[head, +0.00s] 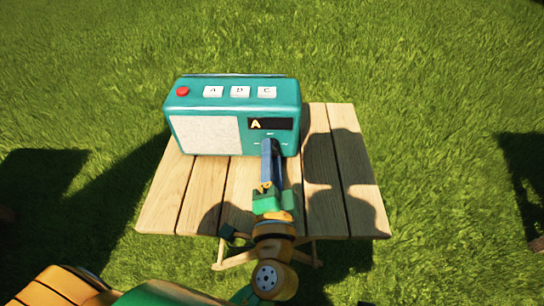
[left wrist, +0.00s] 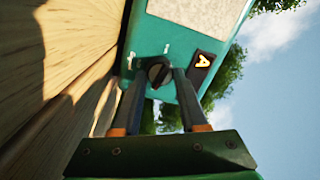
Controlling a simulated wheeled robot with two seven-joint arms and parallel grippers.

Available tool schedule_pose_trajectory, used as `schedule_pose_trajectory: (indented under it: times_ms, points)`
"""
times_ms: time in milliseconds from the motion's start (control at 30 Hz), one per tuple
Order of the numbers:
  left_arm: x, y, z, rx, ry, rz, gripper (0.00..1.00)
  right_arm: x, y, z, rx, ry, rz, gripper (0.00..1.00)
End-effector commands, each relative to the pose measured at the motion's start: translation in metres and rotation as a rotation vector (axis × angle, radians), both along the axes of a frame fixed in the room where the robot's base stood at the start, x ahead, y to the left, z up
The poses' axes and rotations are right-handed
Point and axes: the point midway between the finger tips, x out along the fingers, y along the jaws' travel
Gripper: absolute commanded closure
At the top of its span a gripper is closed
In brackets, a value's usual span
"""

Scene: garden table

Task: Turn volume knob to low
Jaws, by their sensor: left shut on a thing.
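A teal radio (head: 236,114) stands upright on the wooden garden table. Its front has a pale speaker panel, a dark display (head: 270,124) showing an "A", and a dark round volume knob below the display. My right gripper is not in view.
The radio's top has a red button (head: 183,91) and white buttons A (head: 213,91), B (head: 240,91) and C (head: 267,91). The wooden table (head: 353,190) is bare to the right and in front of the radio. Grass surrounds it.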

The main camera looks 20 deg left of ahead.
Motion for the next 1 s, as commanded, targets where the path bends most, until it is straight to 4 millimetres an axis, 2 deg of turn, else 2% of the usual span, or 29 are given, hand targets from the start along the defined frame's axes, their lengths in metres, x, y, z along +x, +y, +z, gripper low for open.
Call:
schedule_pose_trajectory:
  times_ms: [167,200,300,633,900,1000]
  points:
    - [0.0,0.0,0.0,0.001,-0.001,0.0,1.0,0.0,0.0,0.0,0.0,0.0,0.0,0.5]
    - [0.0,0.0,0.0,0.001,0.0,0.001,0.49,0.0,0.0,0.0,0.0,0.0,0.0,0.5]
    - [0.0,0.0,0.0,0.001,-0.001,0.0,0.27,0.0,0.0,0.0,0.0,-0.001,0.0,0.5]
    - [-0.005,-0.002,-0.001,0.002,0.003,-0.001,0.27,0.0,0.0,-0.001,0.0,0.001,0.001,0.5]
    - [-0.056,-0.019,-0.005,0.003,0.005,-0.001,0.27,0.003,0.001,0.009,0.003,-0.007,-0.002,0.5]
    - [-0.065,-0.022,-0.004,0.002,0.002,0.0,0.27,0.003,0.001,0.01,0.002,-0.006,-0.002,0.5]
